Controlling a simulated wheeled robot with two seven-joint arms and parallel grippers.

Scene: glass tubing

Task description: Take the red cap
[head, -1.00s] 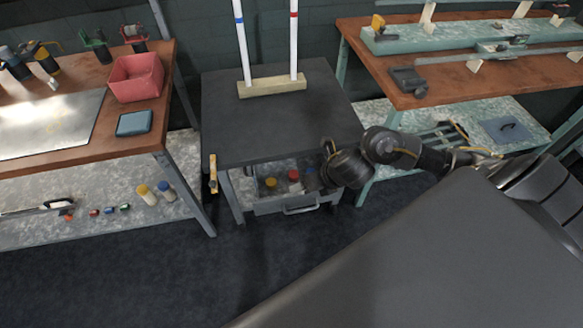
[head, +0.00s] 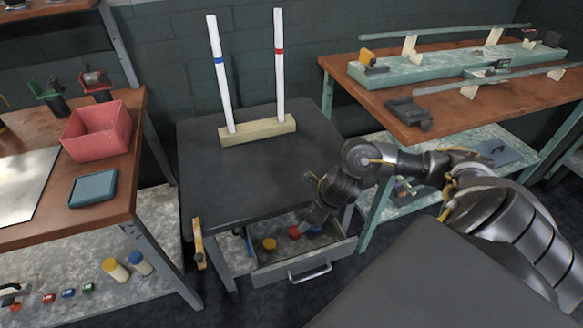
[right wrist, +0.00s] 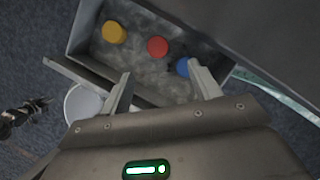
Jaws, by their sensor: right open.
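The red cap (head: 295,231) lies in the open drawer under the dark table, between a yellow cap (head: 270,244) and a blue cap (head: 314,229). The right wrist view shows the red cap (right wrist: 158,47), the yellow cap (right wrist: 114,32) and the blue cap (right wrist: 183,67) apart on the drawer floor. My right gripper (right wrist: 160,76) is open and empty. Its fingers point toward the drawer, with the red cap beyond the gap between them and the blue cap close to the right finger. My left gripper is not in view.
The drawer (head: 305,270) has raised walls and a front handle; the dark tabletop (head: 235,180) overhangs its back. A wooden block (head: 258,131) on the tabletop holds two white tubes, banded blue and red. Benches stand left and right.

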